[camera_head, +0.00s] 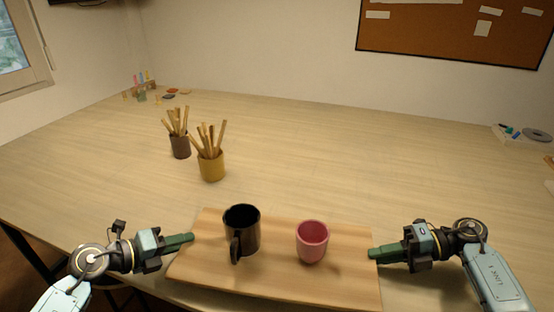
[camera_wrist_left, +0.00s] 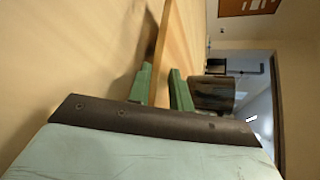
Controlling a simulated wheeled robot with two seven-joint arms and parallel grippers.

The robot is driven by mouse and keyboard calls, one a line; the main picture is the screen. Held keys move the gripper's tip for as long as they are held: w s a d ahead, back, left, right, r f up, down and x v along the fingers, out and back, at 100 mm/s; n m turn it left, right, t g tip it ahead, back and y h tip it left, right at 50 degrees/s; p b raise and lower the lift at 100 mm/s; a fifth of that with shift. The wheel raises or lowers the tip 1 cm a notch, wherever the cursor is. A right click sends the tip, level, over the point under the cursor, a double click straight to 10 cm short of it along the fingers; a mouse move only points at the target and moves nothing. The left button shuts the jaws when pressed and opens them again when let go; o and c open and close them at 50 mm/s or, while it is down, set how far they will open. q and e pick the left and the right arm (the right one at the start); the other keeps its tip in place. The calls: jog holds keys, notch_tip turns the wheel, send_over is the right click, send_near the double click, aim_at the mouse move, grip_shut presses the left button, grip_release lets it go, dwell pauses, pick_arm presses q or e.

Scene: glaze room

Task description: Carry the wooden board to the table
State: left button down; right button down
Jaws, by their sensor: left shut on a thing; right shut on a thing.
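The wooden board (camera_head: 280,280) is at the bottom middle of the head view, at the front edge of the table (camera_head: 330,150). A black mug (camera_head: 241,230) and a pink cup (camera_head: 312,241) stand upright on it. My left gripper (camera_head: 190,238) is shut on the board's left edge. The left wrist view shows the board (camera_wrist_left: 182,40) edge between its green fingers (camera_wrist_left: 160,85), with the dark mug (camera_wrist_left: 212,93) beyond. My right gripper (camera_head: 373,254) is shut on the board's right edge. Whether the board touches the tabletop is hard to tell.
A brown pot (camera_head: 180,146) and a yellow pot (camera_head: 211,168) hold wooden sticks behind the board, left of centre. Small coloured items (camera_head: 142,90) sit at the far left corner. A white tray (camera_head: 522,136) lies at the right. The table's middle and right are clear.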

pick_arm(q)
jog(key=shift+d+f+b, duration=0.3)
jog(key=shift+f+b, duration=0.05)
jog(key=shift+f, duration=0.1)
pick_arm(e)
jog(key=shift+a+f, duration=0.25)
jog(key=shift+f, duration=0.15)
pick_arm(q)
jog(key=c, duration=1.5)
grip_release()
jog(key=shift+s, duration=0.1)
pick_arm(e)
jog(key=c, duration=1.6)
grip_release()
jog(key=shift+s, duration=0.1)
jog(key=shift+c, duration=0.2)
pick_arm(q)
jog(key=shift+o, duration=1.1)
jog(key=shift+a, duration=0.1)
pick_arm(e)
jog(key=shift+o, duration=1.2)
jog(key=shift+d, duration=0.2)
pick_arm(q)
jog(key=shift+a, duration=0.1)
jog(key=shift+a, duration=0.1)
